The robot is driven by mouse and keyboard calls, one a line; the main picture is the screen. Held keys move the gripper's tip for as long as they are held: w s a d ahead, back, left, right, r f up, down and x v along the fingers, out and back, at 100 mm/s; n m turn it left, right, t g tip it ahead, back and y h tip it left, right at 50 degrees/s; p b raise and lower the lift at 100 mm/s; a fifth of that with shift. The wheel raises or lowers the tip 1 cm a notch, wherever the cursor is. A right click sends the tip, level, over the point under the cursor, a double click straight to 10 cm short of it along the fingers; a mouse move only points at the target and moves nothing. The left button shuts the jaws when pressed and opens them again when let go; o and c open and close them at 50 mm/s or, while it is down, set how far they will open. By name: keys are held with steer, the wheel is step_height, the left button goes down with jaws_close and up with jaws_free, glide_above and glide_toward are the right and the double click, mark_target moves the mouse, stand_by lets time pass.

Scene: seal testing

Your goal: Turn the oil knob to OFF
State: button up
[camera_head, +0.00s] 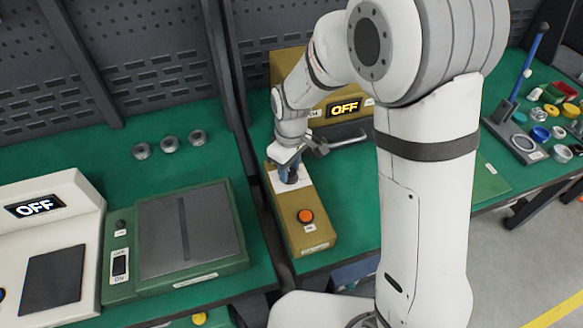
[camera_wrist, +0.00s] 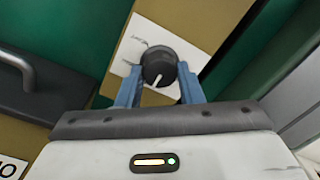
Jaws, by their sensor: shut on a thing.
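The oil knob (camera_wrist: 159,67) is a round black knob with a white pointer line, on a white label plate (camera_wrist: 185,35) of the tan control box. In the wrist view the pointer line runs toward my gripper, slightly left. My gripper (camera_wrist: 160,82) has its two blue fingers on either side of the knob, shut on it. In the head view my gripper (camera_head: 290,172) reaches down onto the far end of the tan box (camera_head: 318,233) and hides most of the knob. The label's lettering is too small to read.
An orange button (camera_head: 305,216) is on the same box, nearer me. Behind stands a tan machine with an OFF display (camera_head: 345,107) and a dark handle. A green switch panel (camera_head: 230,258) and a white unit with an OFF display (camera_head: 35,207) are at left.

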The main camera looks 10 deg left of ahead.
mark_target(291, 170)
steer(key=shift+d, duration=0.2)
steer(key=o, duration=0.8)
steer(key=shift+w+d, duration=0.1)
steer(key=shift+w, duration=0.05)
steer(key=shift+c, duration=0.2)
steer(key=shift+o, duration=1)
steer(key=shift+w+r, duration=0.1)
steer(key=shift+r, duration=3.8)
